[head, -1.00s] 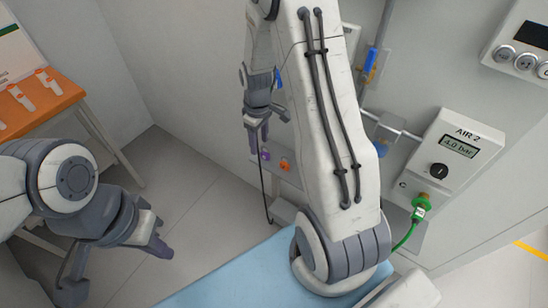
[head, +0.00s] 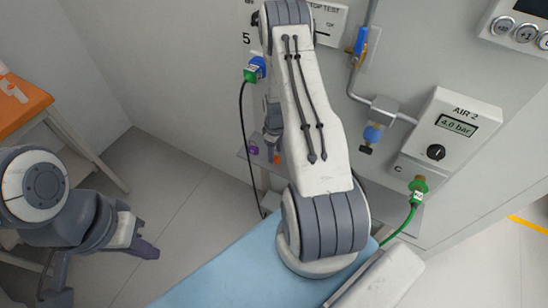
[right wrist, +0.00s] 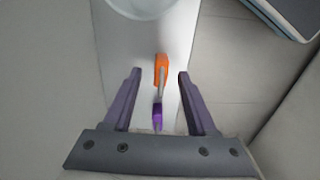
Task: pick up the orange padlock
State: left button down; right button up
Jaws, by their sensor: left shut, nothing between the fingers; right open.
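The orange padlock (right wrist: 161,68) lies on a pale shelf surface in the right wrist view, ahead of and between my right gripper's fingers. My right gripper (right wrist: 157,78) is open, with nothing held. A purple padlock (right wrist: 157,115) is nearer the palm, also between the fingers in the picture. In the head view the orange padlock (head: 276,158) shows small below my right gripper (head: 273,140), partly hidden by my arm. My left gripper (head: 148,250) is shut and empty over the floor at the lower left, far from the padlocks.
The shelf (head: 241,154) is fixed low on the grey wall. A green and blue connector (head: 252,72) with a hanging black cable is left of my right arm. The AIR 2 panel (head: 450,125) with a green hose is at right. An orange-topped table (head: 22,105) stands at left.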

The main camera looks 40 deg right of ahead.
jog(key=shift+f, duration=1.5)
jog(key=shift+a, duration=0.1)
grip_shut()
jog(key=shift+r, duration=0.15)
